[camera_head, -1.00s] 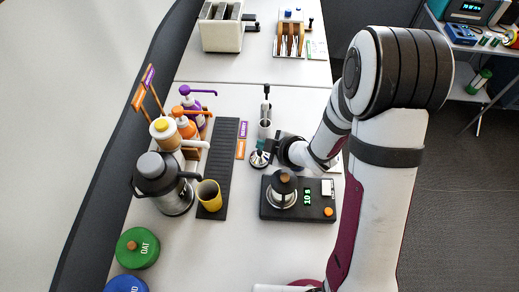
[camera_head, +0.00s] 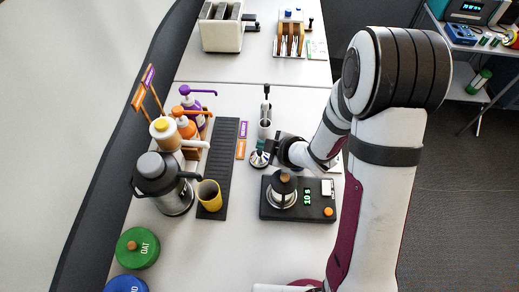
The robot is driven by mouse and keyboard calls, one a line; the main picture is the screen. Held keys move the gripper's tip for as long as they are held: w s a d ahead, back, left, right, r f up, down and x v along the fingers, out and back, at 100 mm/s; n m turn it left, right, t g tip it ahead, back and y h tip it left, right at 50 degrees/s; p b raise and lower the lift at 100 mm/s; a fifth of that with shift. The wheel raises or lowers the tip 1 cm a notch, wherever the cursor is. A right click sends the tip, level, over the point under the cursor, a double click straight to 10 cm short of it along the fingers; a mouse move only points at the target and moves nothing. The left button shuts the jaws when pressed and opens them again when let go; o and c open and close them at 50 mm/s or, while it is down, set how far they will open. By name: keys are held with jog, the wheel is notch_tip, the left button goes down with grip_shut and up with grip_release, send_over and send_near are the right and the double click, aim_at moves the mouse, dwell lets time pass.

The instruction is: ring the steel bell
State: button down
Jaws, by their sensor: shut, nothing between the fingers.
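A small silvery dome, which looks like the steel bell (camera_head: 257,160), sits on the white counter to the right of the long black mat. My gripper (camera_head: 263,148) is directly above it, pointing down, with its teal fingertips close together and holding nothing. The fingertips are at or just above the top of the bell; I cannot tell whether they touch it. My gripper and wrist partly cover the bell.
A black scale (camera_head: 322,205) with a steel press stands just in front of my gripper. A yellow cup (camera_head: 209,196) is on the black mat (camera_head: 227,150). Pump bottles (camera_head: 192,108) and a thermal jug (camera_head: 163,182) stand left. A grey upright tool stands behind the bell.

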aim_at(263, 157)
jog(key=shift+f, duration=0.3)
jog(key=shift+s+f, duration=0.25)
jog(key=shift+f, duration=0.5)
dwell(0.5)
jog(key=shift+w+r, duration=0.2)
jog(key=shift+r, duration=0.95)
jog(key=shift+r, duration=0.45)
notch_tip(263, 157, up, 4)
jog(key=shift+r, duration=0.1)
